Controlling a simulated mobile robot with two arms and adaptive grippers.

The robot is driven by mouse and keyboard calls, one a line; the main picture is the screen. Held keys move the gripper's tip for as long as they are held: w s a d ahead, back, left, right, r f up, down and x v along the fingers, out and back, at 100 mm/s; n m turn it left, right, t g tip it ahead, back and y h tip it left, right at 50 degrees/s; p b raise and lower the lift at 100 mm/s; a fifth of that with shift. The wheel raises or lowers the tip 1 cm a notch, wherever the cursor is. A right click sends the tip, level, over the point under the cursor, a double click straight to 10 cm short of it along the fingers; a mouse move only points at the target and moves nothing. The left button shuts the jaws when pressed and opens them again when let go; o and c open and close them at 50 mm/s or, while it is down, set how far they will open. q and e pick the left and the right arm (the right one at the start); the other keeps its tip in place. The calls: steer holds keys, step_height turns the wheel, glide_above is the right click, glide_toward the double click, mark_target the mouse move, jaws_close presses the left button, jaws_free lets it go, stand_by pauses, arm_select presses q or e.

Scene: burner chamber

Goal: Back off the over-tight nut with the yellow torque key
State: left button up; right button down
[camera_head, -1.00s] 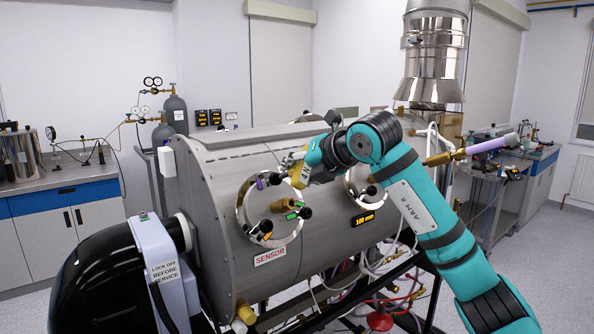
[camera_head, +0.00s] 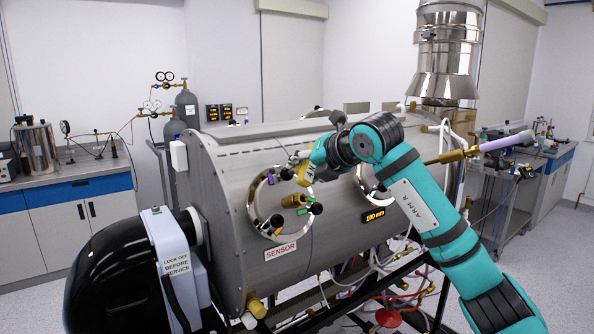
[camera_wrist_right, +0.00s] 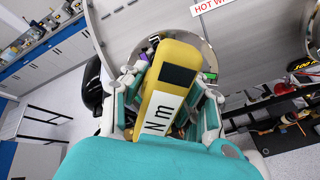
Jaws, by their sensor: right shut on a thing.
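My right gripper (camera_head: 304,168) is shut on the yellow torque key (camera_wrist_right: 172,85), marked "Nm" with a dark display, which fills the middle of the wrist view. In the head view the key shows as a small yellow patch at the upper right of the round sensor port (camera_head: 252,207) on the steel chamber. Coloured markers sit around the port: purple (camera_head: 271,179), green (camera_head: 302,211) and orange (camera_head: 278,231). A brass fitting (camera_head: 293,201) sticks out of its middle. The over-tight nut cannot be told apart; whether the key's tip touches a nut is hidden. My left gripper is out of view.
A black domed unit (camera_head: 110,270) stands at front left. Hoses and a red part (camera_head: 388,317) hang below the chamber.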

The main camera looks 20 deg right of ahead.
steer(key=shift+r, duration=0.1)
steer(key=n, duration=0.5)
stand_by(0.3)
steer(key=n, duration=0.4)
steer(key=shift+p, duration=0.3)
steer(key=shift+n, duration=0.6)
steer(key=shift+n+b, duration=0.3)
steer(key=shift+n, duration=1.2)
steer(key=shift+a+m+b, duration=0.1)
steer(key=shift+m+b, duration=0.2)
